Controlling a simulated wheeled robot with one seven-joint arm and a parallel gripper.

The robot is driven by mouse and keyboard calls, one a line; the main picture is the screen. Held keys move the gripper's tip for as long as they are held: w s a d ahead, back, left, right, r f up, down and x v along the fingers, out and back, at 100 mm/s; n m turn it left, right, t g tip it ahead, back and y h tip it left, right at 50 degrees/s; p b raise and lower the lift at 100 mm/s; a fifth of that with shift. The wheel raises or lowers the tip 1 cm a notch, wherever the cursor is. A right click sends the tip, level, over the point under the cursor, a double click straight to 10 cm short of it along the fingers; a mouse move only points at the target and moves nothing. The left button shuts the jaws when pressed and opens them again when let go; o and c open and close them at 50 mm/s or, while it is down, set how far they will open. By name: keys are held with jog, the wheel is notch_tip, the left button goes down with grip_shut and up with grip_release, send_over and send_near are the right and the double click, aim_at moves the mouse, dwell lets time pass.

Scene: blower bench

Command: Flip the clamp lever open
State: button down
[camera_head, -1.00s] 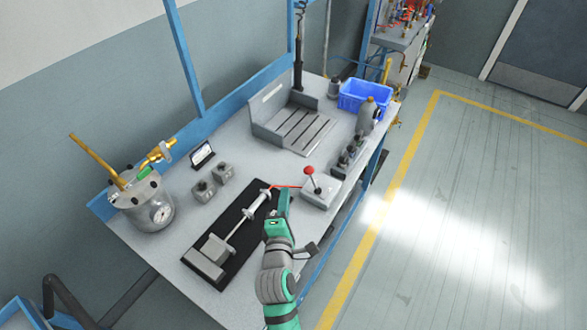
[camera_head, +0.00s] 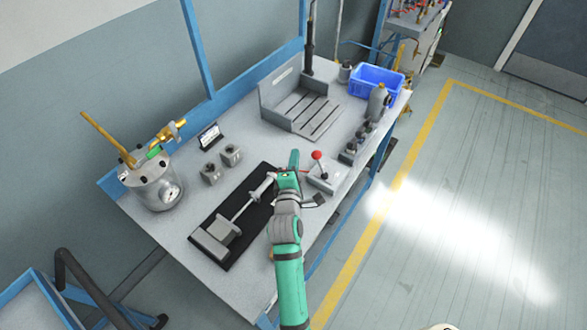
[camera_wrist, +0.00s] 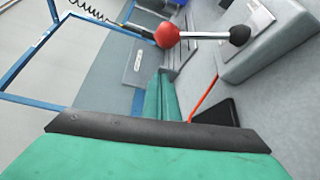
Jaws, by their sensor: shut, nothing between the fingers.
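The lever has a red ball knob (camera_head: 317,155) on a thin metal rod and rises from a grey block (camera_head: 322,177) near the bench's front edge. In the wrist view the red knob (camera_wrist: 167,36), its rod and its dark pivot ball (camera_wrist: 240,35) show clearly near the top. My gripper (camera_head: 294,157) is just left of the lever in the head view, its green fingers shut and empty. In the wrist view the fingers (camera_wrist: 161,98) point toward the knob, with the tip appearing below it. No contact with the lever shows.
A black mat (camera_head: 230,250) with a metal rod fixture lies left of my arm. Two small grey blocks (camera_head: 221,164) and a pressure pot (camera_head: 152,187) stand further left. A slotted grey plate fixture (camera_head: 300,110) and a blue crate (camera_head: 375,82) are behind.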

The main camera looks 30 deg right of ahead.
aim_at(319, 163)
jog(key=s+d, duration=0.1)
jog(key=s+d+r, duration=0.1)
jog(key=s, duration=0.1)
jog(key=shift+d, duration=0.15)
jog(key=shift+s, duration=0.1)
dwell(0.4)
